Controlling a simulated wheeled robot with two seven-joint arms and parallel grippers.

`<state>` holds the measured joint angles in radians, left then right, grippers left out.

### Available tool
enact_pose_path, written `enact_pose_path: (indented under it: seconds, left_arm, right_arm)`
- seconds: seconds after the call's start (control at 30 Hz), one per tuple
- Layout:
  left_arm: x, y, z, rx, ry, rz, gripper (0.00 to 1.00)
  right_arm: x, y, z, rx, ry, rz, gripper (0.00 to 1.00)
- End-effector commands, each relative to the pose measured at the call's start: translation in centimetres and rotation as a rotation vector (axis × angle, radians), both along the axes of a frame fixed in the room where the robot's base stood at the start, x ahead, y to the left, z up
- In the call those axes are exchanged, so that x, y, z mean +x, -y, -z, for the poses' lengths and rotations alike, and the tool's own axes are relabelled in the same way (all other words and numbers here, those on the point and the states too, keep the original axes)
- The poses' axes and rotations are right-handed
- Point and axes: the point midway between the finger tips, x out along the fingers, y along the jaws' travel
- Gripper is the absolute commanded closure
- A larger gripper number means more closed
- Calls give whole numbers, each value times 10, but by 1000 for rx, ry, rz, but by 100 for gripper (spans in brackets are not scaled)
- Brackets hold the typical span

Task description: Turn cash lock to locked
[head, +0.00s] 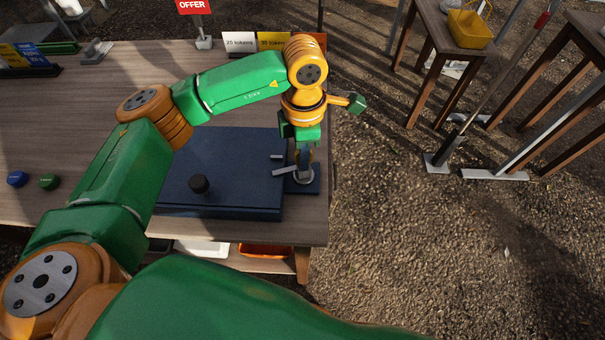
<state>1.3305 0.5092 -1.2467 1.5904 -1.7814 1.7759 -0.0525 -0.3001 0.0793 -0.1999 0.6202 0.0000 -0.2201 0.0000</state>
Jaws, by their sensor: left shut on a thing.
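The dark blue cash box (235,150) lies flat on the wooden table, near its right end. The cash lock (303,179) is at the box's right side, a metal part on a small blue plate. My left gripper (304,163) points down over the lock and is shut on its upper part. The fingers cover much of the lock, so its exact turn is hard to tell. A small grey bar (284,171) sticks out to the left beside the fingers. My right gripper is out of view.
The wooden table (120,75) has free room left of the box. Blue (16,179) and green (49,181) round pieces lie at the left. Token signs (238,43) and a red offer sign (193,6) stand at the back. A yellow basket (469,29) sits on a side table.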

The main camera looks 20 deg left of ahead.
Motion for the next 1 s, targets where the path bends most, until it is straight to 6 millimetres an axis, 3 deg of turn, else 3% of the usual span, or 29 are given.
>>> enact_pose_path:
  seconds: [0.13,0.4,0.7,0.87,0.9,1.0]
  left_arm:
    - [0,0,2,-1,-2,91,100]
    - [0,0,1,-1,-2,107,100]
    - [0,0,1,0,-1,338,100]
    - [0,0,0,-1,-2,344,100]
    - [0,0,0,-1,-2,344,83]
    - [0,0,0,-1,-2,343,56]
  right_arm:
    - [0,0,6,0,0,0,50]
    - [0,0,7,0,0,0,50]
    - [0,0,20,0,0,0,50]
    - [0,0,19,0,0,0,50]
    - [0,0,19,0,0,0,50]
    - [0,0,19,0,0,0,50]
